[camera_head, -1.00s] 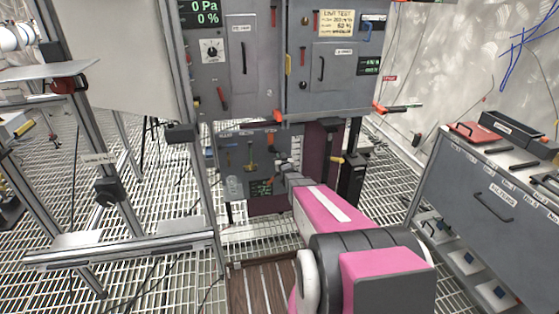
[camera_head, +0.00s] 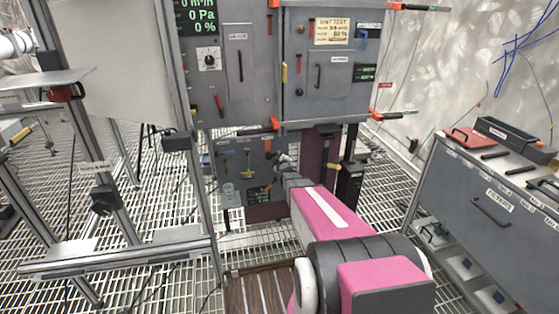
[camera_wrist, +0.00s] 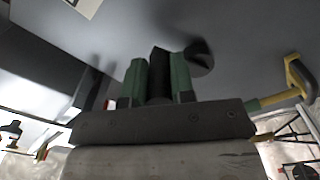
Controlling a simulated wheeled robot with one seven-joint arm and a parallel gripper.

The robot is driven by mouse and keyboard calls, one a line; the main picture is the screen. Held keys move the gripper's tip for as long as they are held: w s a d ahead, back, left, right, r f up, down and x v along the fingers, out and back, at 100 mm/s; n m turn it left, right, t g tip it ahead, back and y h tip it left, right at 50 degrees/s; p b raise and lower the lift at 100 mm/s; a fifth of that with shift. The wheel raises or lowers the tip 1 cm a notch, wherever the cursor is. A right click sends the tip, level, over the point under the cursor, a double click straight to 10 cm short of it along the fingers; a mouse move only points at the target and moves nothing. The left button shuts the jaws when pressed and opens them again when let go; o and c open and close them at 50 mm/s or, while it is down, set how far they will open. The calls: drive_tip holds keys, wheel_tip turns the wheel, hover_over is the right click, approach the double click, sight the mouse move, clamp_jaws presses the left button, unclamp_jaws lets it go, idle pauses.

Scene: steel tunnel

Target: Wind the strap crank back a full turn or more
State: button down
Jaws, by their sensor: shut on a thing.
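In the wrist view, my gripper (camera_wrist: 160,82) has its two green fingers closed on the sides of a dark upright grip (camera_wrist: 159,70), which looks like the strap crank's handle. A dark round part (camera_wrist: 199,56), perhaps the crank's hub, sits just right of the fingers against the grey panel. In the head view, my gripper (camera_head: 284,160) is at the right part of the low grey panel (camera_head: 226,172). My pink arm reaches toward it. The crank is too small and too covered there to make out its angle. The strap cannot be told apart.
A yellow handle (camera_wrist: 285,92) sticks out right of my gripper in the wrist view. Grey cabinets (camera_head: 328,100) with levers hang above the low panel. A metal frame (camera_head: 202,200) stands left, a grey drawer bench (camera_head: 480,205) right. Grating floor lies between.

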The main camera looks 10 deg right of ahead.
sight(265, 155)
drive_tip(key=a+r+n, duration=0.1)
drive_tip(key=a+n, duration=0.1)
drive_tip(key=n, duration=0.3)
drive_tip(key=a+n, duration=0.2)
drive_tip(key=n, duration=0.4)
drive_tip(key=a+r+n, duration=0.1)
drive_tip(key=a+n, duration=0.1)
drive_tip(key=n, duration=0.3)
drive_tip(key=shift+r, duration=0.35)
drive_tip(key=shift+a+f+n, duration=0.2)
drive_tip(key=shift+a+n, duration=0.15)
drive_tip(key=shift+n, duration=0.7)
drive_tip(key=shift+a+f+n, duration=0.25)
drive_tip(key=shift+a+n, duration=0.15)
drive_tip(key=shift+n, duration=0.6)
drive_tip(key=shift+a+f+n, duration=0.2)
drive_tip(key=shift+a+n, duration=0.15)
drive_tip(key=shift+n, duration=0.7)
drive_tip(key=c, duration=1.2)
unclamp_jaws()
drive_tip(key=shift+c, duration=0.2)
